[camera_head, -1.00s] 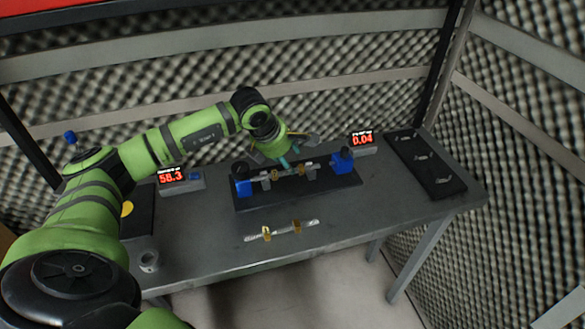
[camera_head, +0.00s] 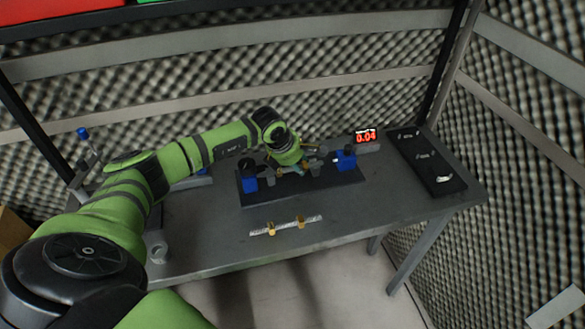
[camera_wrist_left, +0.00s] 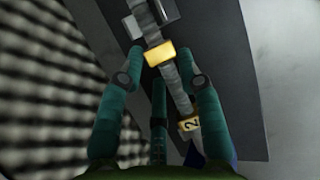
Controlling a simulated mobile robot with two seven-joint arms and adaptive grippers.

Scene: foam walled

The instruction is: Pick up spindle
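A metal spindle with gold collars lies across a dark fixture (camera_head: 305,194) with blue end blocks on the table. My left gripper (camera_head: 296,168) is right over this spindle and hides much of it in the head view. In the left wrist view the spindle (camera_wrist_left: 172,82) runs between the spread teal fingers, with one collar marked "2". The fingers stand apart, and I cannot tell if they touch it. A second spindle (camera_head: 286,226) with two gold collars lies on the bare table in front of the fixture. My right gripper is out of view.
A display reading 0.04 (camera_head: 366,136) stands behind the fixture's right end. A black tray (camera_head: 433,170) with several small pieces lies at the table's right. A grey ring-shaped part (camera_head: 159,252) is at the front left. The table's front right is clear. Foam walls surround it.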

